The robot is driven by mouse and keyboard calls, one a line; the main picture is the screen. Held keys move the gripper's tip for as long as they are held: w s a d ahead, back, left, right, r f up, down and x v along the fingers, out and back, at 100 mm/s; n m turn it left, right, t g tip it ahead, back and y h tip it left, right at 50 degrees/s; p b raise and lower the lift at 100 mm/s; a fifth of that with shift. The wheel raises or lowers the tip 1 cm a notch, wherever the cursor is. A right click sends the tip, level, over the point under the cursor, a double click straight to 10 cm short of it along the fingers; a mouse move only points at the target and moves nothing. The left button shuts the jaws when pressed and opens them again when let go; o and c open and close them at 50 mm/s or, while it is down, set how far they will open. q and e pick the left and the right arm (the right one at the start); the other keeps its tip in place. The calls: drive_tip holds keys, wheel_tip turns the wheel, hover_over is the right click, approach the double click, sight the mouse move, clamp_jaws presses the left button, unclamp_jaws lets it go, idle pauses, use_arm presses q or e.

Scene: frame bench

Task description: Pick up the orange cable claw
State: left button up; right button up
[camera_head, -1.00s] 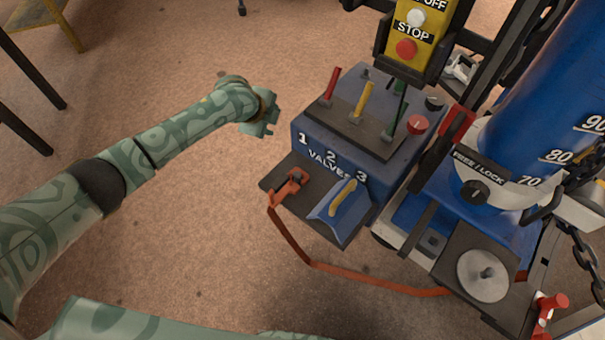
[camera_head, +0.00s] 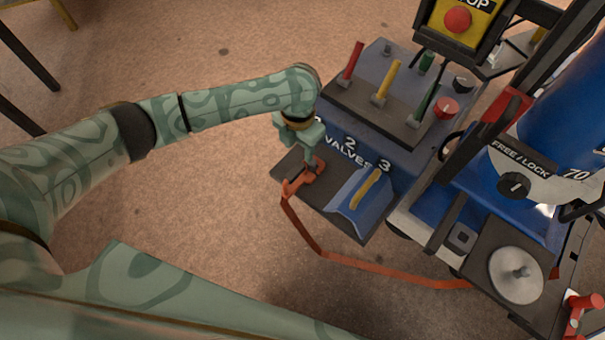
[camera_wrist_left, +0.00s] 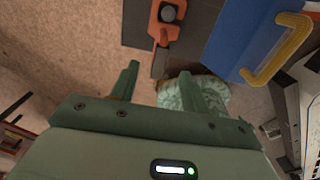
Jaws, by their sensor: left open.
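The orange cable claw (camera_head: 299,185) lies on a dark plate (camera_head: 335,222) at the front of the blue valve box, with an orange strap running from it. In the left wrist view the claw (camera_wrist_left: 158,28) has a dark round knob in it and shows beyond my fingertips. The claw is outside the fingers there. My right gripper is not in view.
A blue block with a yellow handle (camera_head: 367,190) sits just right of the claw. The valve box (camera_head: 390,140) with coloured levers stands behind. The orange strap (camera_head: 380,273) runs right to a blue machine. Bare floor (camera_head: 235,210) lies to the left.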

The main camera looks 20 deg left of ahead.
sight(301, 165)
use_arm(q)
wheel_tip(301, 165, down, 4)
drive_tip(key=shift+b, duration=0.7)
drive_tip(key=shift+f, duration=0.25)
drive_tip(key=f+b, duration=0.1)
drive_tip(key=f, duration=0.1)
drive_tip(key=f+b, duration=0.2)
drive_tip(key=shift+d+f+b, duration=0.2)
drive_tip(key=shift+f+b, duration=0.1)
drive_tip(key=shift+f, duration=0.1)
drive_tip(key=shift+w+f, duration=0.1)
drive_tip(key=shift+f, duration=0.2)
drive_tip(key=shift+r, duration=0.2)
clamp_jaws()
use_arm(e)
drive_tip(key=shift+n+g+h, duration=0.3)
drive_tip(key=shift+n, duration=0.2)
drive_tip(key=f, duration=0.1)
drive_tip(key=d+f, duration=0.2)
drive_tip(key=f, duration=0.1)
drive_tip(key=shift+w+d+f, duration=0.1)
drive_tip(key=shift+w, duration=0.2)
